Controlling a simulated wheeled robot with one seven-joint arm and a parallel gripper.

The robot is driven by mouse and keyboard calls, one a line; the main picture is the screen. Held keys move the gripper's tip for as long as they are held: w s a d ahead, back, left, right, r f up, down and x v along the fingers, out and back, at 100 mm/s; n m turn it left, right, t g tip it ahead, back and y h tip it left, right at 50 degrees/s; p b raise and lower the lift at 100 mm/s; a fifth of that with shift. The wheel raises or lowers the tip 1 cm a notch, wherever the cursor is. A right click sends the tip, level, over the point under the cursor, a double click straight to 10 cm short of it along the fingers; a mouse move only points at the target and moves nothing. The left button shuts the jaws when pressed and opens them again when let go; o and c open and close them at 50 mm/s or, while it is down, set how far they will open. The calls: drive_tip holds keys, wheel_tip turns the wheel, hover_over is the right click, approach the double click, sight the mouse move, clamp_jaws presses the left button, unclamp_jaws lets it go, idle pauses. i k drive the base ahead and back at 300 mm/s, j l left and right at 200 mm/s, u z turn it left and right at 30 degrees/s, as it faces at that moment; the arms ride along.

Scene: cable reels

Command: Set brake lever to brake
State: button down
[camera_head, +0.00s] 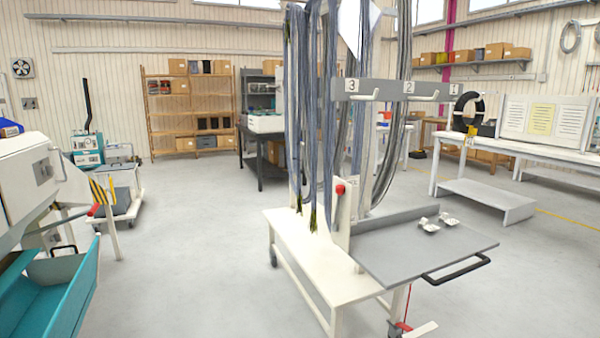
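A white cable cart (300,258) with hanging grey-blue cable bundles (310,100) stands right of centre. A red knob (340,189) sits on an upright white plate on the cart. A thin red rod with a red part (403,326) shows low by the cart's front caster, at the bottom edge. Another small red handle (93,209) is on the white machine at the left. I cannot tell which red part is the brake lever, nor read a brake position. My gripper is not in view.
A grey shelf (425,255) with a black push handle (457,270) juts from the cart, holding small pale parts (438,222). Numbered hooks (408,90) hang above. A teal bin (50,295) is at left. Floor between machine and cart is clear. A white workbench (530,152) stands at right.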

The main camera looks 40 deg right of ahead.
sight(339, 189)
drive_tip(key=i, duration=2.45)
drive_tip(key=z, duration=0.2)
